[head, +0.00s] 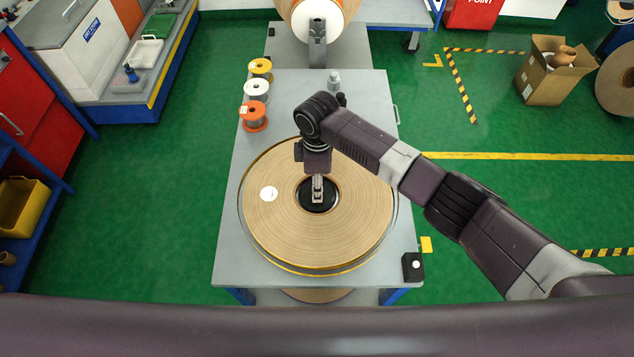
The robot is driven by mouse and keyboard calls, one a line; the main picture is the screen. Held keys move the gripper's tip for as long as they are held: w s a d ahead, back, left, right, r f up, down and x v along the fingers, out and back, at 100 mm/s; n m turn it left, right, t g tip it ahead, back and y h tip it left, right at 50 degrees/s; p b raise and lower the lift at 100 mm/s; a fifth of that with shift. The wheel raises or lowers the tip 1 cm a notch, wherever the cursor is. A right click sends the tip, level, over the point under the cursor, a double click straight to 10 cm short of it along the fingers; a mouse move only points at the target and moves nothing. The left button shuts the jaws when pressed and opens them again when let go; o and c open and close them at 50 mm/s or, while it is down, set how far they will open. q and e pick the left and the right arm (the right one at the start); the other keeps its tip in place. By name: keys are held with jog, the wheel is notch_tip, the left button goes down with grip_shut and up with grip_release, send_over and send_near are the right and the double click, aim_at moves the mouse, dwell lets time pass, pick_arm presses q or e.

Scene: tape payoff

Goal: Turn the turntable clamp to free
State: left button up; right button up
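A large tan tape roll (272,226) lies flat on the round turntable (317,268), whose rim shows around it, on a grey table. A black hub (305,205) fills the roll's centre. My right gripper (318,198) points down over this hub, and its fingers and wrist hide the hub's middle. I cannot tell whether the fingers touch or grip anything there. No clamp shows clearly; a black block with a white knob (414,266) sits at the table's front right corner. My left gripper is not in view.
Yellow (260,68), white (257,88) and orange (253,115) spools stand at the table's back left. A small grey bottle (334,80) stands near the back. A cardboard box (548,72) is on the floor at right.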

jog(key=shift+w+r, duration=0.1)
jog(key=o, duration=1.2)
jog(key=shift+d, duration=0.1)
jog(key=shift+c, duration=0.2)
notch_tip(320, 180, up, 12)
